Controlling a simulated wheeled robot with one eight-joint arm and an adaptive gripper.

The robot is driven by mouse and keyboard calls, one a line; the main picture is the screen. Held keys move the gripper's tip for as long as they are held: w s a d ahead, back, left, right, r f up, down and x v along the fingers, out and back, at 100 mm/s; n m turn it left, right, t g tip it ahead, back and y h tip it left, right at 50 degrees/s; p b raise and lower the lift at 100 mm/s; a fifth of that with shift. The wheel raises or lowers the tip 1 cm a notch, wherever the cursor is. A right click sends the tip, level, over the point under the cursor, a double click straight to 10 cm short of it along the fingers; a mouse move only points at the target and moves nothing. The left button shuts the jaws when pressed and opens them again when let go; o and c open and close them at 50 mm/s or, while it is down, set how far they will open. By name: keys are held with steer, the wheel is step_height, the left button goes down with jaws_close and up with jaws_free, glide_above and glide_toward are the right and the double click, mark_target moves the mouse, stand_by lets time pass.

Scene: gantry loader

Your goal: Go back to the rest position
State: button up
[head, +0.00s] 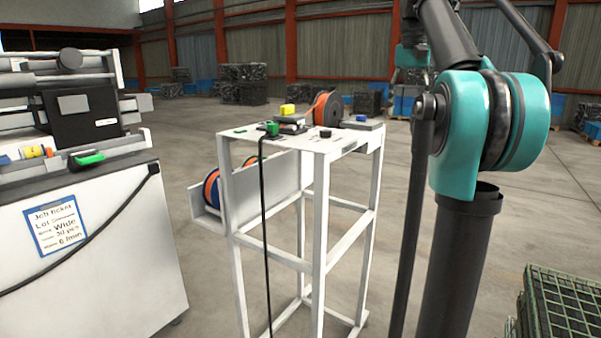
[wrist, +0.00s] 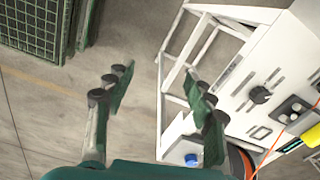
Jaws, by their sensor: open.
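My gripper (wrist: 160,92) shows in the wrist view with its two green-padded fingers spread wide apart. It is open, with nothing between the fingers. It hangs above the floor beside the white stand, whose frame and top show on the right of that view. In the head view my teal and black arm fills the right side, and my gripper cannot be made out there.
A white machine (head: 95,250) with a job ticket (head: 55,225) stands left. Green crates (head: 565,305) lie at lower right. Open floor lies between.

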steer(key=s+a+f+n+t, duration=0.1)
steer(key=a+f, duration=0.2)
steer(key=f, duration=1.1)
steer(key=s+a+f+n+t, duration=0.1)
steer(key=a+f, duration=0.1)
steer(key=f, duration=1.1)
steer(key=s+a+f+n+t, duration=0.1)
steer(key=s+a+f, duration=0.1)
steer(key=s+f, duration=0.7)
steer(key=s+a+f+n, duration=0.1)
steer(key=s+a+f, duration=0.1)
steer(key=s+f, duration=0.8)
step_height(320, 180, down, 6)
steer(key=shift+s+r+t, duration=0.2)
steer(key=shift+s+t, duration=0.05)
steer(key=shift+t, duration=0.15)
steer(key=shift+a, duration=0.1)
steer(key=shift+c, duration=0.4)
